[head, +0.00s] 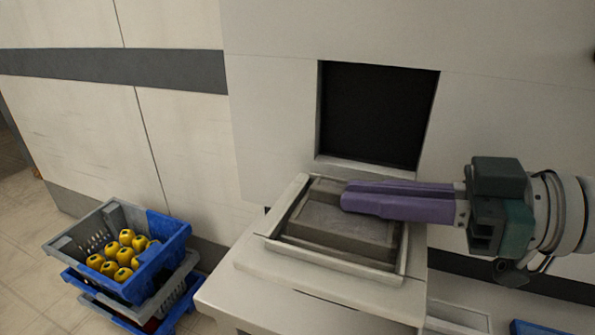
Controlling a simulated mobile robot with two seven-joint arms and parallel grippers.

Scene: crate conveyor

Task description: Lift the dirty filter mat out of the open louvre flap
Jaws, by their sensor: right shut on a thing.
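The dirty filter mat (325,216) is a grey-brown block lying in the open louvre flap (330,262), a pale tray-like frame with a raised rim below the dark opening. My right gripper (348,198) reaches in from the right, with its long purple fingers over the mat's back right part. It is shut on the mat. The fingers hide that part of the mat and the exact contact. The mat looks low inside the flap's rim, and I cannot tell if it is clear of the flap's floor. My left gripper is not in view.
A dark square opening (375,115) is in the pale wall behind the flap. A pale ledge (300,300) lies under and in front of the flap. Stacked blue and grey crates (172,245) with yellow items (110,268) stand on the floor at the left.

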